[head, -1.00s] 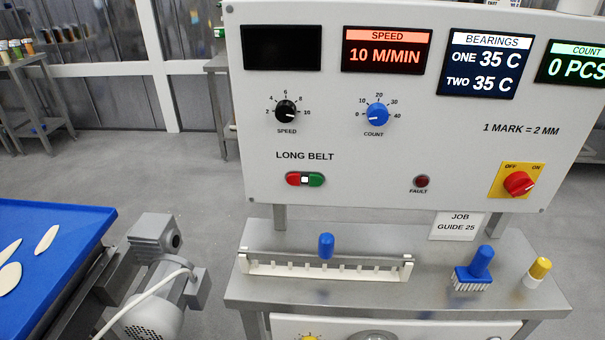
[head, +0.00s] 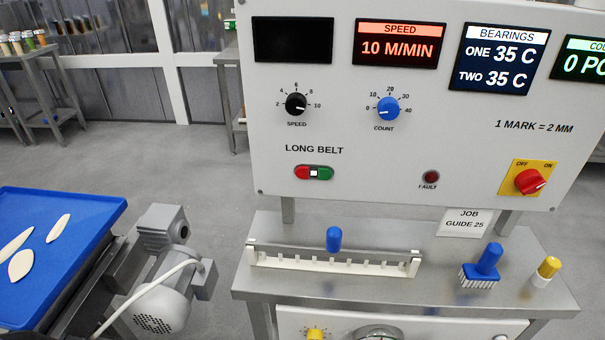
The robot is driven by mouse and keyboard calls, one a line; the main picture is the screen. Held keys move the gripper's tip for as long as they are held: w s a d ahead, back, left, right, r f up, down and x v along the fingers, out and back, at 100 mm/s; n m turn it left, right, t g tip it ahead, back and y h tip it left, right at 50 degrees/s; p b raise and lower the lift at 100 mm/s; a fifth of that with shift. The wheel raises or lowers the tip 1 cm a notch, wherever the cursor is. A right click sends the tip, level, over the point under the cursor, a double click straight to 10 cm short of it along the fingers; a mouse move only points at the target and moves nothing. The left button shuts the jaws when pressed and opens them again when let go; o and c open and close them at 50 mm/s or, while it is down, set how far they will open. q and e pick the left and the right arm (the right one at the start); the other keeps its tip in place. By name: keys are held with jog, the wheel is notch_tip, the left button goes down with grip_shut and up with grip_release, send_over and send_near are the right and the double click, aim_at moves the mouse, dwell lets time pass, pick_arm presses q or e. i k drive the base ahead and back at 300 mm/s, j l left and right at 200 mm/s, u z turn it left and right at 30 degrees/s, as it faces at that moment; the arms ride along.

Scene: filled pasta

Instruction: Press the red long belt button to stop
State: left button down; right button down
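The red long belt button (head: 303,172) is the left half of a red and green pair under the LONG BELT label on the grey control panel (head: 400,150). The green button (head: 325,173) is on its right, with a small white piece between them. The speed display (head: 400,46) reads 10 M/MIN. The blue long belt (head: 70,215) lies at the left with several pale dough pieces (head: 59,228) on it. Neither of my grippers is in view, and nothing covers the buttons.
Below the panel, a steel shelf (head: 350,287) holds a white toothed guide bar with a blue knob (head: 334,239), a blue brush (head: 484,265) and a yellow-capped piece (head: 546,271). A grey motor (head: 162,240) stands beside the belt. The space before the panel is clear.

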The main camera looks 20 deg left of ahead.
aim_at(301, 172)
jog(key=k+j+z, duration=0.1)
jog(key=j+z, duration=0.15)
jog(key=k+j+z, duration=0.25)
jog(key=j, duration=0.2)
jog(key=k+j+z, duration=0.2)
jog(key=i+j, duration=0.1)
